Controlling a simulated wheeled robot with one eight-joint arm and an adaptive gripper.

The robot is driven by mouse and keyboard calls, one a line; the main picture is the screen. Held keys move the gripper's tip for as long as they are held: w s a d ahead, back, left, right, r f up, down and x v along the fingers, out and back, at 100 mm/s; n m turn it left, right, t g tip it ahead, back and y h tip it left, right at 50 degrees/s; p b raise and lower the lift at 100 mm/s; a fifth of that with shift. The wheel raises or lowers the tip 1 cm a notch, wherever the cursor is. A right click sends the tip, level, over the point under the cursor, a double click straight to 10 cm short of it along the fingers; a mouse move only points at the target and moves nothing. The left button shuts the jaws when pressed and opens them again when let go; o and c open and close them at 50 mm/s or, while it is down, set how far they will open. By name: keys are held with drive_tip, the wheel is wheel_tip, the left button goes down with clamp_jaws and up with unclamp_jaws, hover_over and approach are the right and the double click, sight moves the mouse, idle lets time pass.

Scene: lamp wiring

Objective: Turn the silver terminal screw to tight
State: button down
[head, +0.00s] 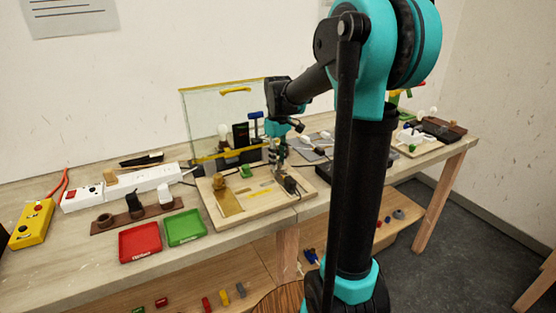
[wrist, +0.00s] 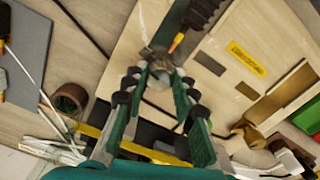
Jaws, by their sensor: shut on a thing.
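My gripper (wrist: 159,70) reaches down over the wooden board (wrist: 137,38) in the wrist view. Its two fingers close on a small, round, silvery piece (wrist: 157,62), which appears to be the silver terminal screw; its head is blurred and partly covered by the fingertips. How far the screw is turned cannot be told. A black cable end (wrist: 204,14) with an orange tip (wrist: 177,42) meets the terminal beside the fingertips. In the head view my gripper (head: 277,158) stands at the board's back right, and the screw cannot be made out.
The board also carries a brass-coloured plate (head: 230,203) and a yellow label (wrist: 246,58). A clear panel with yellow edging (head: 222,110) stands behind. Red (head: 140,242) and green (head: 185,228) trays lie to the left. A brown ring (wrist: 70,98) and white cables lie near my gripper.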

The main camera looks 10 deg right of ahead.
drive_tip(key=m, duration=1.1)
drive_tip(key=shift+m, duration=2.1)
drive_tip(key=c, duration=1.2)
unclamp_jaws()
drive_tip(key=shift+r, duration=0.1)
